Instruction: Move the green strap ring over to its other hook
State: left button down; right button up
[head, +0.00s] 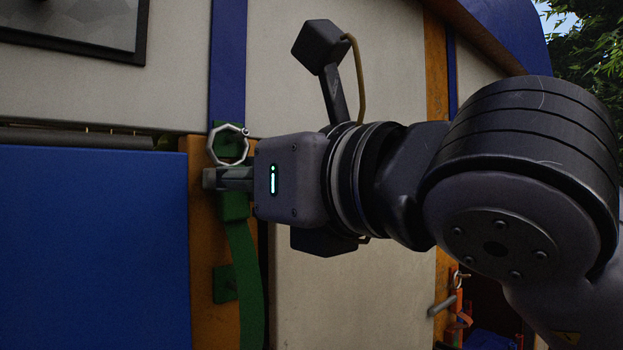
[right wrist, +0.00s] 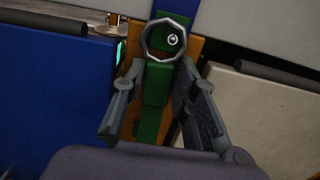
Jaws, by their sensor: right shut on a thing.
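The strap ring (head: 227,143) is a pale metal octagonal loop at the top of a green strap (head: 246,285), which hangs down along the orange post. My right gripper (head: 212,179) comes in from the right and is shut on the strap just below the ring. In the right wrist view the ring (right wrist: 147,40) stands above the fingertips, and a round hook tip (right wrist: 172,40) shows inside its outline. I cannot tell whether the ring hangs on that hook. A lower green plate (head: 224,284) sits on the post, partly behind the strap. My left gripper is out of view.
A blue panel (head: 90,240) fills the lower left, and pale truck panels (head: 330,300) lie right of the orange post (head: 203,315). Orange and blue items (head: 462,322) show at the lower right, behind my right arm.

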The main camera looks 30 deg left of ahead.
jog(key=shift+r, duration=0.45)
jog(key=shift+s+d, duration=0.1)
jog(key=shift+r+b+v, duration=0.15)
jog(key=shift+b+v, duration=0.4)
jog(key=shift+v, duration=0.5)
jog(key=shift+r+b+v, duration=0.2)
jog(key=shift+b+v, duration=0.35)
jog(key=shift+v, duration=0.5)
jog(key=shift+f, duration=0.1)
jog(key=f+b, duration=0.4)
jog(key=b, duration=0.1)
jog(key=f+b, duration=1)
jog(key=shift+w+f+b, duration=0.25)
jog(key=shift+w+b, duration=0.05)
jog(key=shift+b, duration=0.05)
dwell(0.3)
jog(key=shift+b, duration=0.4)
